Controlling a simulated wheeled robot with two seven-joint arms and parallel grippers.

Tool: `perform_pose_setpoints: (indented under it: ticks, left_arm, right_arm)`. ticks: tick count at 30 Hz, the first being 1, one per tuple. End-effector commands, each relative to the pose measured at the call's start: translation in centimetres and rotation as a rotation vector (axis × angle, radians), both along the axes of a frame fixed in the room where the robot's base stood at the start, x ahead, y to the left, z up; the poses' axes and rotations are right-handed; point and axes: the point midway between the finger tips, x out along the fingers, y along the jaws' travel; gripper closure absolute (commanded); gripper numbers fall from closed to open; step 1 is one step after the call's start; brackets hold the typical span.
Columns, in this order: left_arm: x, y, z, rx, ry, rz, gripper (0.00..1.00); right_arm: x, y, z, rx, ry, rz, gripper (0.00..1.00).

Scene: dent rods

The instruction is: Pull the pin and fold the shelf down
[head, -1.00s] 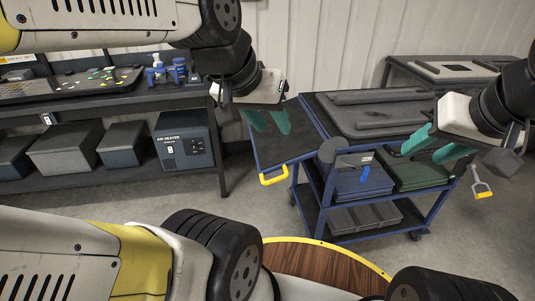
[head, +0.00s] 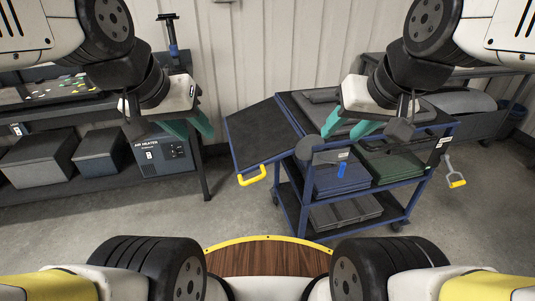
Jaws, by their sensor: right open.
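The blue cart (head: 376,208) stands right of centre. Its dark side shelf (head: 258,138) sticks out from the left end, with a yellow handle (head: 252,177) at its front corner. I cannot tell whether the shelf is level or slightly sloped. A small blue piece (head: 342,170) shows at the cart's front, below a dark round disc (head: 308,147); I cannot tell whether it is the pin. My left gripper (head: 188,128) is open and empty, left of the shelf and apart from it. My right gripper (head: 348,127) is open, in front of the cart's top in the picture.
A grey bar with a yellow grip (head: 457,183) hangs at the cart's right end. A dark workbench with boxes and an air heater (head: 165,154) stands at the left. Another bench (head: 468,105) stands behind right. Bare floor lies in front of the cart.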

Motion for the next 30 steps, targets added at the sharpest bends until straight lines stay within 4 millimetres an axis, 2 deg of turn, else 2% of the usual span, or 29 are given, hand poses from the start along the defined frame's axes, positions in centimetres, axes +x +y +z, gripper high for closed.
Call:
perform_pose_setpoints:
  ticks: [9, 14, 17, 23, 30]
  left_arm:
    - [0.1, 0.0, 0.0, 0.002, 0.002, -0.001, 0.62]
    - [1.6, -0.1, -0.3, 0.056, 0.045, -0.046, 0.62]
    - [3.7, -0.3, -1.1, 0.135, 0.105, -0.114, 0.62]
    - [9.4, -1.6, -3.6, 0.321, 0.233, -0.295, 0.62]
    - [16.0, -4.5, -9.1, 0.526, 0.37, -0.526, 0.62]
  right_arm:
    - [0.0, 0.0, 0.0, 0.0, 0.0, 0.0, 0.55]
    - [0.0, 0.0, 0.0, 0.0, 0.0, 0.0, 0.55]
    - [0.0, 0.0, 0.0, 0.0, 0.0, 0.0, 0.55]
    - [0.0, 0.0, 0.0, 0.0, 0.0, 0.0, 0.55]
    - [0.0, 0.0, 0.0, 0.0, 0.0, 0.0, 0.55]
